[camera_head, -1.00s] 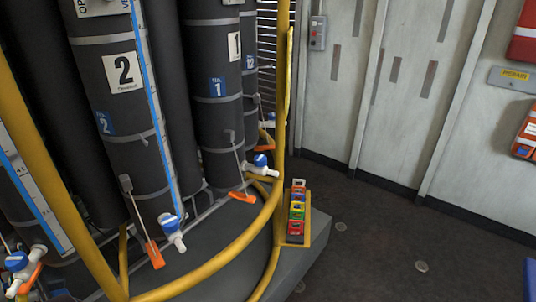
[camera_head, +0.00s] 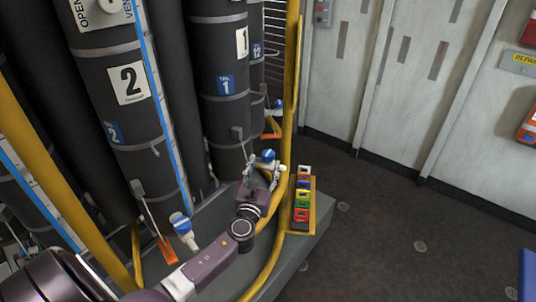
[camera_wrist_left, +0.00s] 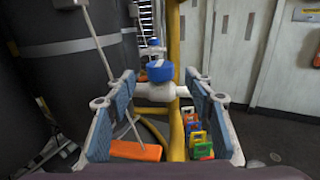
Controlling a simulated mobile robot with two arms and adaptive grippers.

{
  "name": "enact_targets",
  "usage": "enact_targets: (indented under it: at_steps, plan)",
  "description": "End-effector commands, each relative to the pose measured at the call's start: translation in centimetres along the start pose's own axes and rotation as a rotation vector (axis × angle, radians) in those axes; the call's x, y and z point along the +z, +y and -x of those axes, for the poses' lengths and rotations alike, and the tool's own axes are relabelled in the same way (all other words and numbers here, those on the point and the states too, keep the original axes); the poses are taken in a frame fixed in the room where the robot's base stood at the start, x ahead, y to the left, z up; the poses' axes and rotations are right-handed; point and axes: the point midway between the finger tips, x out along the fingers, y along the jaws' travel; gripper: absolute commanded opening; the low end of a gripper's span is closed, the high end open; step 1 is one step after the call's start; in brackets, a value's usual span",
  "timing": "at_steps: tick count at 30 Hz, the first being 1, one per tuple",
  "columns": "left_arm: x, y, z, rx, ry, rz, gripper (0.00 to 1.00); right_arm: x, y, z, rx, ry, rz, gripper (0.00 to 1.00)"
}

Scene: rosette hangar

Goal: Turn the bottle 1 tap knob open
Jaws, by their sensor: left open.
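Bottle 1 (camera_head: 222,115) is a dark cylinder with a white "1" label and a blue tag. Its tap has a blue knob (camera_head: 268,155) on a white body, near the yellow rail. In the left wrist view the blue knob (camera_wrist_left: 160,71) is ahead, with the white tap body (camera_wrist_left: 155,91) below it. My left gripper (camera_head: 262,168) is at this tap, partly covering the tap body. In the wrist view the blue-padded fingers (camera_wrist_left: 160,88) are open, one on each side of the tap, with the knob at their far end. I cannot tell whether they touch it. My right gripper is not in view.
Bottle 2 (camera_head: 130,120) and its blue-knobbed tap (camera_head: 181,222) stand to the left. A yellow rail (camera_head: 288,100) rises close beside the tap. Several coloured tags (camera_head: 302,200) sit on a yellow holder to the right.

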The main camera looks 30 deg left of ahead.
Motion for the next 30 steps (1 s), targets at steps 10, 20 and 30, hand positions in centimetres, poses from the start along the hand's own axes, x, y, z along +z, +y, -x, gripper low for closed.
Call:
enact_targets:
  at_steps: [10,20,30]
  plan:
    - [0.0,0.0,-5.2,0.003,0.001,0.006,0.49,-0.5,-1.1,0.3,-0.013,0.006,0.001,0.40]
    - [0.0,0.0,-6.4,0.001,0.002,0.008,0.49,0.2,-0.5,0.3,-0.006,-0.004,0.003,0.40]
    - [0.0,0.0,-6.4,0.002,0.002,0.008,0.26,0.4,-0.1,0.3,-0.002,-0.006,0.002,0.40]
